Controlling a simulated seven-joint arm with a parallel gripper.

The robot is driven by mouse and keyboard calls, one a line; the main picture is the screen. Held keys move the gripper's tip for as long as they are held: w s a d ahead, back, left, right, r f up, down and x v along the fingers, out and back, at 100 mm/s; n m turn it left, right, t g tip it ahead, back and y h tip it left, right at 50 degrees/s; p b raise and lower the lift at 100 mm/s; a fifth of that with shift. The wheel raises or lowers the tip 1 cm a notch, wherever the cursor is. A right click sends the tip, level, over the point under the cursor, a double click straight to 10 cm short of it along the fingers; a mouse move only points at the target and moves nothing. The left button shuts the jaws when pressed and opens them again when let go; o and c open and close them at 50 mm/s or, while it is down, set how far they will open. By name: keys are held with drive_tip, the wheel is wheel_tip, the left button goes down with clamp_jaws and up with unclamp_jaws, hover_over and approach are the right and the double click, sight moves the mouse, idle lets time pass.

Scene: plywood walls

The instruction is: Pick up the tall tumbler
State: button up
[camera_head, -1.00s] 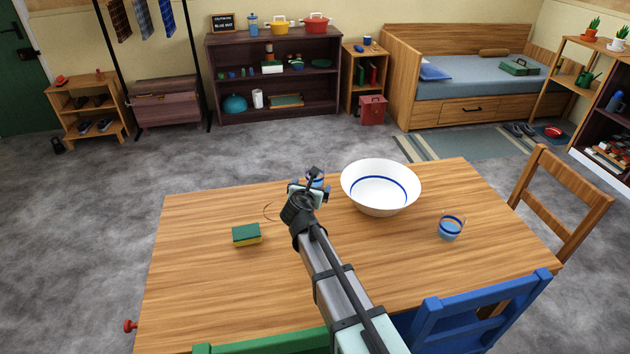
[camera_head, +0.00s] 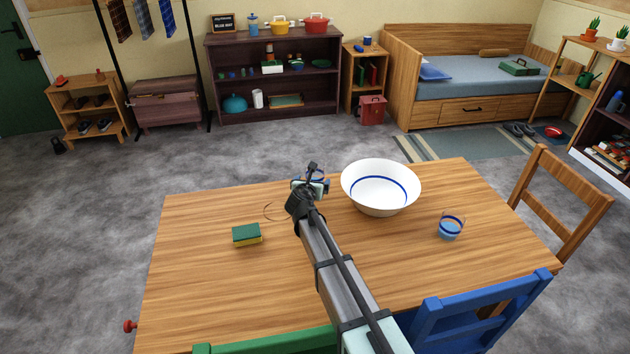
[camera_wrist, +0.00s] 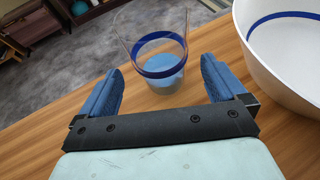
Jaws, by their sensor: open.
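The tall tumbler (camera_wrist: 160,54) is clear glass with a dark blue band and a light blue bottom. It stands upright on the table in the wrist view, framed between the two blue fingers of my gripper (camera_wrist: 162,68). The fingers are apart, and I see no clear contact with the glass. In the head view my gripper (camera_head: 311,186) is over the table's far side and hides most of the tumbler.
A white bowl (camera_head: 380,190) with a blue ring stands close to the right of my gripper. A shorter blue-banded glass (camera_head: 450,227) is farther right on the wooden table (camera_head: 215,285). A green and yellow sponge (camera_head: 246,235) lies to the left. Chairs stand around the table.

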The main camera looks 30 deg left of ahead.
sight(315, 179)
drive_tip(key=shift+x, duration=2.4)
drive_tip(key=shift+d, duration=0.15)
drive_tip(key=shift+c, duration=0.3)
drive_tip(key=c, duration=1.1)
